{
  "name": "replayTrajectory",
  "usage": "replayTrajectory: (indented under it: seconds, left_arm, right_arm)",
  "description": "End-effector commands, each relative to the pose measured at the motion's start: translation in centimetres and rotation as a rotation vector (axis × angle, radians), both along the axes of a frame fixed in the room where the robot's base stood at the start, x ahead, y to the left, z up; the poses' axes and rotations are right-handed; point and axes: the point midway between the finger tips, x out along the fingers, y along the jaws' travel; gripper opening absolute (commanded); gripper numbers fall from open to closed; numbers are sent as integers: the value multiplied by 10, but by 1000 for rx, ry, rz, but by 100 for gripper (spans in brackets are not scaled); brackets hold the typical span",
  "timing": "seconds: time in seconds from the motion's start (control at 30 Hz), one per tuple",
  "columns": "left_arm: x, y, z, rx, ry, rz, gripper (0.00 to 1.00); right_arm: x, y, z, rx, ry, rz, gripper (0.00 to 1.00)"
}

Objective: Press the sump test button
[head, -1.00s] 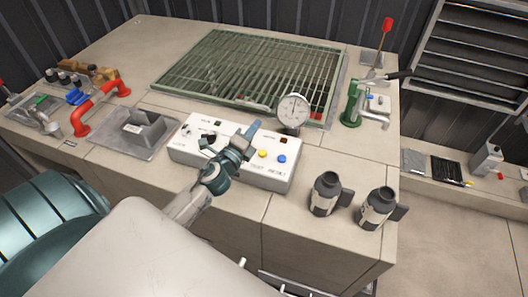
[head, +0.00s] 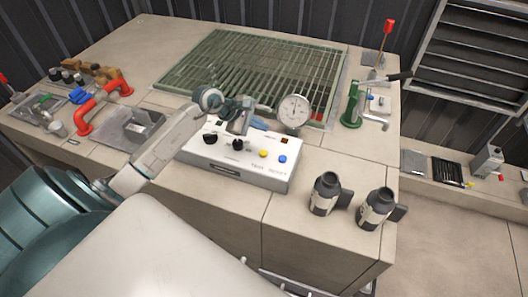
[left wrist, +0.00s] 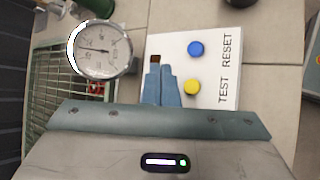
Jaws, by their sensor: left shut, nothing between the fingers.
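The white control panel (head: 225,168) sits on the counter, with a yellow button (head: 263,153) above the TEST label and a blue button (head: 283,159) above RESET. Both buttons also show in the left wrist view, the yellow one (left wrist: 192,87) nearer the fingers and the blue one (left wrist: 196,49) farther off. My left gripper (head: 260,124) is over the back part of the panel, beside the gauge. Its blue fingertips (left wrist: 160,72) are shut and empty, to the left of the yellow button in the wrist view. I cannot tell their exact height. My right gripper is out of view.
A round dial gauge (head: 295,111) stands close behind the panel, near my fingers. Black knobs (head: 238,144) are on the panel's left part. Two dark bottles (head: 326,194) stand to the right. A green grate (head: 210,62) lies behind.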

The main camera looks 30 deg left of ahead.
Motion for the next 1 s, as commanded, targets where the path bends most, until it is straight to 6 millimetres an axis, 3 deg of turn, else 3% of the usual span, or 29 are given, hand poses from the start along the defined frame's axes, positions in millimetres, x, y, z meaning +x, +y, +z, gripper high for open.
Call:
replayTrajectory:
  seconds: [0.57,0.77,1.0]
  left_arm:
    - [-1,4,-6,24,7,-6,0]
    - [-1,4,-24,22,10,-5,0]
    - [-1,3,-58,21,10,-6,0]
  right_arm:
    - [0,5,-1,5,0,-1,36]
    - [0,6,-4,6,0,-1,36]
    - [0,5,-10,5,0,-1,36]
